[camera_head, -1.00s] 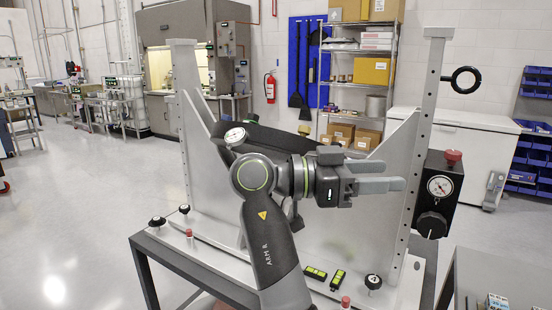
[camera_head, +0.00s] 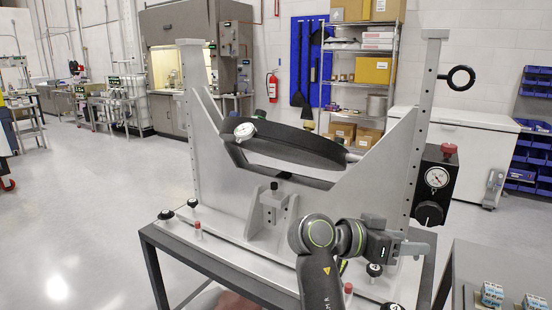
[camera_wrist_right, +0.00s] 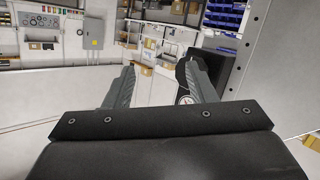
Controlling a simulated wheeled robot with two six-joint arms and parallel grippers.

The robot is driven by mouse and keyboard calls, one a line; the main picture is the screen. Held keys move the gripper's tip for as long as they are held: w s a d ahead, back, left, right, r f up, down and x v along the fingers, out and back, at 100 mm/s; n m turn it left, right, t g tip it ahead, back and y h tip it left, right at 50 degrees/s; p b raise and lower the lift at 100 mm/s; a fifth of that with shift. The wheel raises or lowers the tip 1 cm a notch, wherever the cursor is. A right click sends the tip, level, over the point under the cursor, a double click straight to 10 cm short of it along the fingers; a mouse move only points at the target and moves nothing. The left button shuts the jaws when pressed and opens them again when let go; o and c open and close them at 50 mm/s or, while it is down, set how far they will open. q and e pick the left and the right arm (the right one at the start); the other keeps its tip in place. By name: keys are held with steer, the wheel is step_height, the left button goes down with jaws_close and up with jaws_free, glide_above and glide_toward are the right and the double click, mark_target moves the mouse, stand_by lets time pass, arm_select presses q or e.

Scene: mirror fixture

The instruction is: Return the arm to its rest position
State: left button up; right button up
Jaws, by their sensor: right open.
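My right arm reaches in from the bottom of the head view, and its gripper (camera_head: 418,248) is low in front of the right post of the mirror fixture (camera_head: 212,160). In the right wrist view the two grey fingers (camera_wrist_right: 160,88) stand apart with nothing between them. The fixture's round dark mirror cell (camera_head: 290,145) sits tilted between the two side plates, with a small dial gauge (camera_head: 245,131) at its left. My left gripper is not in view.
A black box with a gauge and knob (camera_head: 436,186) hangs on the right post, close above my right gripper. A second table (camera_head: 490,262) with small boxes (camera_head: 492,293) is at the lower right. Black knobs (camera_head: 166,214) and red-topped pins (camera_head: 197,229) stand on the fixture base. Open floor lies left.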

steer(key=s+d+f+n+y, duration=0.1)
steer(key=d+f+n+y, duration=0.15)
steer(key=f, duration=0.45)
steer(key=s+d+f+n+y, duration=0.1)
steer(key=s+d+f, duration=0.1)
steer(key=d+f, duration=0.35)
steer(key=s+d+f+n+t+y, duration=0.1)
steer(key=s+f+n+y, duration=0.1)
steer(key=s+f, duration=0.5)
steer(key=s+d+f+n+y, duration=0.1)
steer(key=s+f+n+y, duration=0.1)
steer(key=s+f, duration=0.5)
steer(key=s+a+f+n+y, duration=0.2)
steer(key=s+f+y, duration=0.1)
steer(key=s, duration=0.4)
steer(key=s+a+f+n+y, duration=0.1)
steer(key=s+f+n+y, duration=0.25)
steer(key=s, duration=0.35)
step_height(320, 180, down, 24)
steer(key=d+m+g, duration=0.1)
steer(key=g, duration=0.1)
steer(key=s+a+f, duration=0.1)
steer(key=s+f, duration=1.4)
steer(key=f, duration=0.1)
steer(key=shift+s+f+g, duration=0.15)
steer(key=shift+f+g, duration=0.2)
steer(key=shift+g, duration=0.05)
steer(key=shift+a, duration=0.1)
